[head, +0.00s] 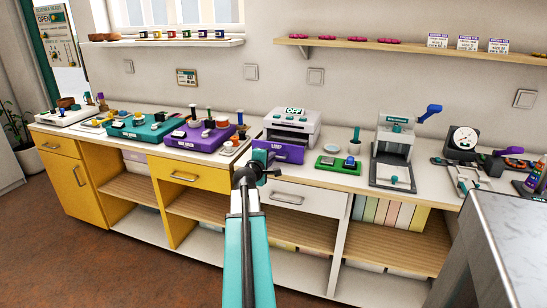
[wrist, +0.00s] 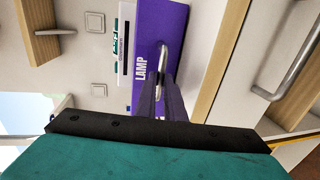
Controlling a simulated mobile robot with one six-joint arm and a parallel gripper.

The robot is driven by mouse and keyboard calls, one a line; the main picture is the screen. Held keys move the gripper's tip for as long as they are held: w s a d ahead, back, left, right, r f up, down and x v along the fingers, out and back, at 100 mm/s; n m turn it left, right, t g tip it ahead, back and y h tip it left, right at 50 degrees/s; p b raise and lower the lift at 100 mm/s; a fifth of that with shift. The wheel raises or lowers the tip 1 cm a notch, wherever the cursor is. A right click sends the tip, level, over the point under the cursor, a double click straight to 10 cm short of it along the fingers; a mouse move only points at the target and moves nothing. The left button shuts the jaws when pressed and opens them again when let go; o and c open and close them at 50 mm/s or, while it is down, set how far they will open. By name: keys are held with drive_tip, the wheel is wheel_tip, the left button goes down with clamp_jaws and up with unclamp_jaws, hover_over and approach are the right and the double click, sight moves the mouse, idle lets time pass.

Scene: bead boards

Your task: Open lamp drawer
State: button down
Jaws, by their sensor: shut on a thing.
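The lamp drawer (head: 290,153) is a purple drawer low in the pale lamp machine (head: 306,128), whose top sign reads OFF. Its front, marked LAMP, also shows in the wrist view (wrist: 145,40), with a metal bar handle (wrist: 164,50). My gripper (head: 264,163) is in front of the drawer's left part. In the wrist view its dark fingers (wrist: 160,82) are shut on the handle. The drawer front seems to stand out from the machine, but how far is unclear. My gripper hides part of the front in the head view.
A green tray (head: 338,165) sits right of the machine, and a purple board (head: 197,136) with jars sits left. A press (head: 392,152) stands farther right. Below the counter is a white drawer (head: 288,197) with a handle. Floor is open at left.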

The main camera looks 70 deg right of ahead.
drive_tip(key=shift+v, duration=0.8)
drive_tip(key=shift+f, duration=0.2)
drive_tip(key=c, duration=1.8)
unclamp_jaws()
drive_tip(key=shift+c, duration=0.2)
drive_tip(key=shift+a, duration=0.1)
drive_tip(key=b+v, duration=0.7)
drive_tip(key=v, duration=0.1)
drive_tip(key=shift+a, duration=0.15)
drive_tip(key=shift+a+b, duration=0.2)
drive_tip(key=shift+b, duration=0.75)
